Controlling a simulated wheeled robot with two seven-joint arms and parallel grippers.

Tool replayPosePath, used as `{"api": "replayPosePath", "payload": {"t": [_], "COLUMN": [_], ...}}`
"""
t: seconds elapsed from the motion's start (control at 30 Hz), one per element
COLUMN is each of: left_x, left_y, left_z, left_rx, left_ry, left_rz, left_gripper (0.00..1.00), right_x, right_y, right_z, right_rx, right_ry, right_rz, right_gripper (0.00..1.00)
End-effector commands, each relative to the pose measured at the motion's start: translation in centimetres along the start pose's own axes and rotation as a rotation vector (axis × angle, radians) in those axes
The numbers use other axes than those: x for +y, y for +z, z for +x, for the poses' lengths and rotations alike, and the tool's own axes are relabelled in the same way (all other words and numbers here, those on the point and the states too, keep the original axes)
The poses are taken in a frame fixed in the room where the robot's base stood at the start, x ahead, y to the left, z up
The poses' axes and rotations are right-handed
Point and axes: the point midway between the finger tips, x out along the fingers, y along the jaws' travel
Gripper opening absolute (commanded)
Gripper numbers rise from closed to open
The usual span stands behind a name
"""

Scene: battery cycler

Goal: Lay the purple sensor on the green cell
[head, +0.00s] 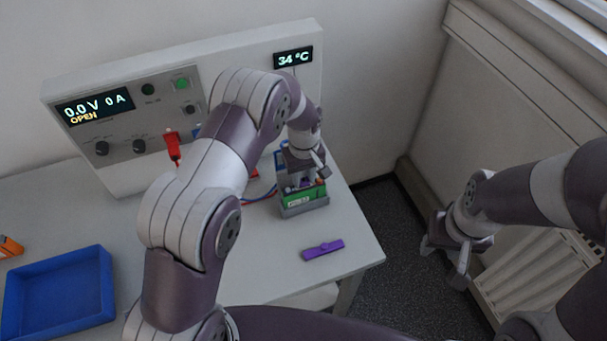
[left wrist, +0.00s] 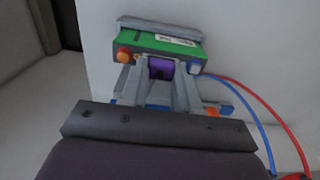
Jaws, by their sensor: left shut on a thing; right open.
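The green cell (head: 304,196) sits in a grey holder (head: 305,209) near the table's right edge. In the left wrist view the cell (left wrist: 150,44) shows a red-orange terminal (left wrist: 123,54) and a pale one (left wrist: 194,68). My left gripper (head: 305,177) is at the cell in the head view, its fingers shut on the purple sensor (left wrist: 160,68). The sensor shows between the fingertips at the cell's edge; I cannot tell whether it touches the cell. My right gripper (head: 446,262) is open and empty, off the table to the right.
A separate purple bar (head: 322,249) lies on the table in front of the holder. The cycler (head: 150,125) stands behind, with a red plug (head: 172,145). Red and blue cables (left wrist: 250,95) run beside the cell. A blue tray (head: 60,292) is at front left.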

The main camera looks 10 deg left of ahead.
Motion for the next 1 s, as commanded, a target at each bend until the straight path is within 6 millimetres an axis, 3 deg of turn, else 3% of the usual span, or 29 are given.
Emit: {"api": "replayPosePath", "payload": {"t": [0.77,0.8,0.87,1.0], "left_x": [0.01,0.01,0.01,0.01], "left_y": [0.00,-0.01,0.00,0.00], "left_z": [0.99,0.96,0.95,0.94], "left_rx": [0.000,0.000,0.000,0.000], "left_ry": [0.000,0.000,0.000,0.000], "left_rz": [0.000,0.000,0.000,0.000], "left_gripper": [0.01,0.37,0.57,0.61], "right_x": [0.00,0.00,0.00,0.00], "right_y": [0.08,0.08,0.08,0.08], "right_z": [0.69,0.66,0.64,0.65], "right_rx": [0.000,0.000,0.000,0.000], "right_ry": [0.000,0.000,0.000,0.000], "right_rz": [0.000,0.000,0.000,0.000], "right_gripper": [0.43,0.43,0.43,0.43]}}
